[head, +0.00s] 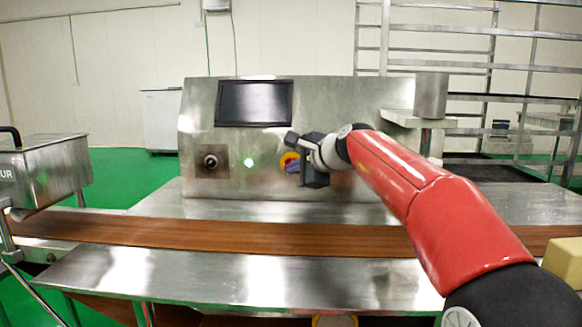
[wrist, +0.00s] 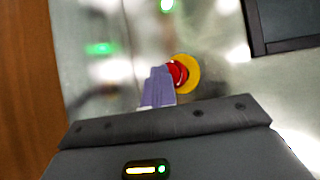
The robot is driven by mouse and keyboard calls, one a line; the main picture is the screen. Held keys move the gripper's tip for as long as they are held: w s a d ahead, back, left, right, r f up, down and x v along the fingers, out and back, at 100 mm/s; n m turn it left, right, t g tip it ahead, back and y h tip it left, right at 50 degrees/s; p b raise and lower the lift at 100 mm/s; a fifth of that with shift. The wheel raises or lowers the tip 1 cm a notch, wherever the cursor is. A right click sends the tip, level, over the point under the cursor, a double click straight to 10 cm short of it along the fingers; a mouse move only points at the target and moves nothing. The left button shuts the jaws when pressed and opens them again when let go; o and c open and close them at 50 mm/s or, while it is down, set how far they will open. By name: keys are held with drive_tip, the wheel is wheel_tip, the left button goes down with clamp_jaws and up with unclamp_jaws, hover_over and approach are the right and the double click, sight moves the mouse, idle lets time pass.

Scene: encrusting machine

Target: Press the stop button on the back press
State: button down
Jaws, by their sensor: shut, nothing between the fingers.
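The back press (head: 335,105) is a steel cabinet behind the belt, with a dark screen (head: 255,103) on its front. Its stop button is red on a yellow ring (head: 287,159), right of a lit green light (head: 249,162); my gripper partly covers it in the head view. In the wrist view the red button (wrist: 178,74) shows just past the fingertips, on its yellow ring (wrist: 190,72). My gripper (head: 292,167) is shut and empty, its fingertips (wrist: 160,82) overlapping the button's near edge. Whether they touch it I cannot tell.
A black knob (head: 211,161) sits left of the green light. A brown belt (head: 200,232) runs across in front of the press. A steel hopper (head: 55,165) stands at the left, and a yellowish block (head: 565,262) is at the right edge.

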drive_tip(key=shift+w, duration=0.15)
drive_tip(key=shift+f, duration=0.1)
drive_tip(key=shift+s+b, duration=0.4)
drive_tip(key=shift+s, duration=0.5)
drive_tip(key=s+b, duration=0.2)
drive_tip(key=s, duration=0.3)
drive_tip(key=shift+a, duration=0.1)
